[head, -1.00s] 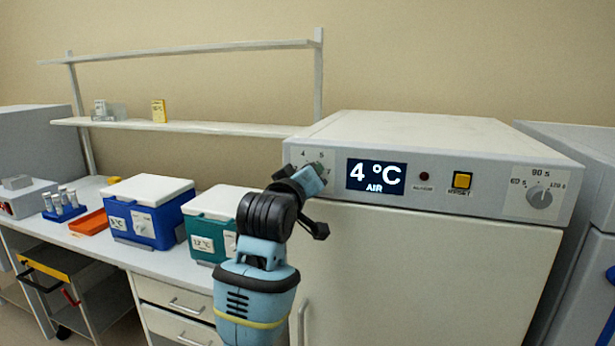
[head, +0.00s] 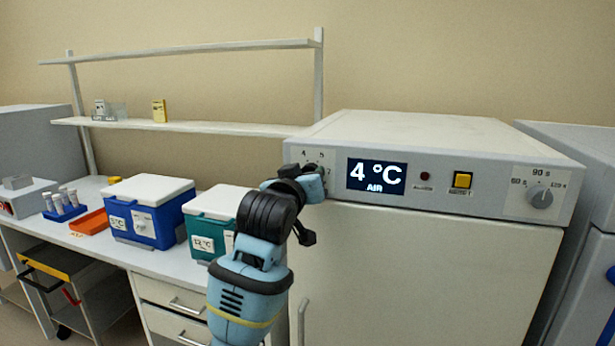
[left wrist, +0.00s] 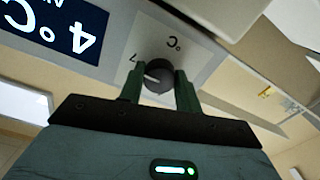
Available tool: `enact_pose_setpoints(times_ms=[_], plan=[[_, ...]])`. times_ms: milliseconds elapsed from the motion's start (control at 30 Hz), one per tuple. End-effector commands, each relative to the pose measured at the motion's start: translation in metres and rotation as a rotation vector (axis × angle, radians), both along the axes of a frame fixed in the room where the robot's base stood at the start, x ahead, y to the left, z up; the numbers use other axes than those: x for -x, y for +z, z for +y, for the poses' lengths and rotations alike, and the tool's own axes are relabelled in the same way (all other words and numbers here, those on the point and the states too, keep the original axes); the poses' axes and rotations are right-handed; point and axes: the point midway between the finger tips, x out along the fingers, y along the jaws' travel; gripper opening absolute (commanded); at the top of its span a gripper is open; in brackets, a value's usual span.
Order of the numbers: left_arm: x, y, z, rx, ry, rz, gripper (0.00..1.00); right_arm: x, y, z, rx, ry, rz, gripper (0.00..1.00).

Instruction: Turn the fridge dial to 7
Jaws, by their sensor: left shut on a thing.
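The fridge (head: 430,245) is a large white unit with a control panel along its top front. Its temperature dial is a dark round knob (left wrist: 158,74) on a pale plate, with a light pointer mark near the printed 7 in the left wrist view. My left gripper (left wrist: 160,88) is shut on the knob, one green finger on each side. The display (head: 376,176) reads 4 °C AIR. My right gripper is not in view.
A red lamp (head: 425,176), a yellow button (head: 462,180) and a second dial (head: 541,197) marked in seconds sit further right on the panel. Blue (head: 155,225) and teal (head: 208,230) coolers stand on the bench at left. A shelf (head: 190,127) runs behind.

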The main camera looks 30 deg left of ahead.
Motion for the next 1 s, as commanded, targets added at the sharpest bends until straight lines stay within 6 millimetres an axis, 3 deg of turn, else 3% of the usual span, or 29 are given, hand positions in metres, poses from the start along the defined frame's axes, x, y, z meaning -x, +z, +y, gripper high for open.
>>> enact_pose_setpoints(times_ms=[167, 200, 333, 700, 1000], plan=[[0.0, 0.0, 0.0, -0.003, 0.001, 0.001, 0.11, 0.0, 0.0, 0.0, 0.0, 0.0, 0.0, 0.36], [0.0, 0.0, 0.0, -0.003, 0.001, 0.001, 0.39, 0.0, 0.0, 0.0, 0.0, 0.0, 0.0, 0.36], [0.0, 0.0, 0.0, -0.002, 0.001, 0.001, 0.55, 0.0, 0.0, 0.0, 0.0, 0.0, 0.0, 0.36], [0.004, 0.0, -0.001, 0.0, 0.0, 0.0, 0.55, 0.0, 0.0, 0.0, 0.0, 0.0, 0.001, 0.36], [0.042, 0.0, -0.01, 0.0, 0.0, -0.002, 0.55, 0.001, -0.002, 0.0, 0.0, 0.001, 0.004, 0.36]])
